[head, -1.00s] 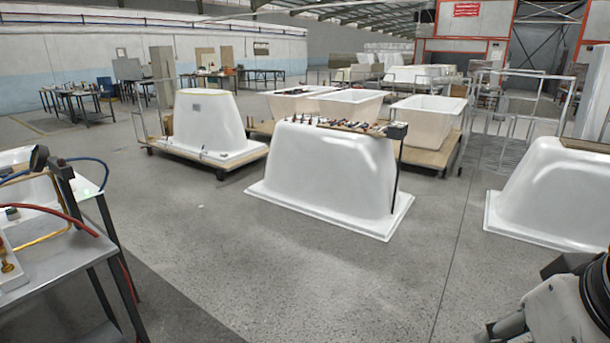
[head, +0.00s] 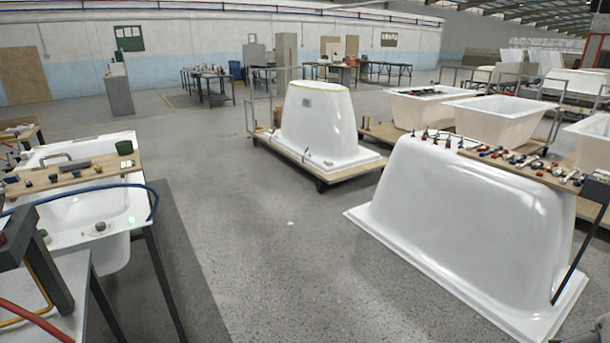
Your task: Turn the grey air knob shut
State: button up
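I cannot pick out the grey air knob for certain. A white bathtub (head: 66,228) stands at the left with a wooden board (head: 105,178) across it. Small dark and yellowish knob-like parts lie on the board, too small to identify. A grey round part (head: 100,227) shows inside the tub; I cannot tell what it is.
A metal-topped bench (head: 62,300) with red and yellow hoses is close at the lower left. An upturned white tub shell (head: 470,225) bearing a board of tools stands at right. Another shell (head: 318,125) sits on a wheeled trolley (head: 300,160). The grey floor (head: 270,265) between them is clear.

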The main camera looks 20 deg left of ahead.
aim_at(101, 226)
jog(key=i+u, duration=0.15)
jog(key=i, duration=0.45)
jog(key=i+l+u, duration=0.15)
jog(key=i, duration=0.45)
jog(key=i+l+u, duration=0.15)
jog(key=i, duration=0.45)
jog(key=i+j+u, duration=0.3)
jog(key=i+u, duration=0.6)
jog(key=i, duration=0.2)
jog(key=i+j+u, duration=0.25)
jog(key=j, duration=0.2)
jog(key=i+j+u, duration=0.25)
jog(key=j, duration=0.2)
jog(key=i, duration=0.05)
